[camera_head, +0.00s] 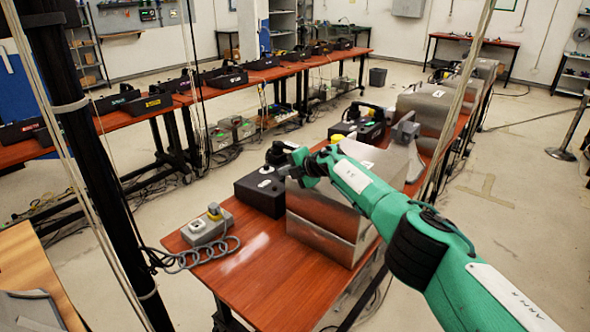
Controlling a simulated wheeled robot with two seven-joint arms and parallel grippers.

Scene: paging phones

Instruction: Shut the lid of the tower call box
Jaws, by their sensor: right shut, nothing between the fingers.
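My right arm comes in from the lower right, over the near end of the red-brown table (262,290). My right gripper (279,163) is shut and empty, just above a black box (259,193); I cannot tell whether it touches the box. A shiny metal box (325,222) stands beside the black box, partly hidden by my arm. Which of these is the tower call box, and how its lid stands, I cannot tell. My left gripper is not in view.
A grey unit (207,229) with a yellow-grey plug and coiled cord sits at the table's near left. Farther back are a dark device (366,129) and larger metal cases (428,104). A long table with black trays (226,77) runs at left.

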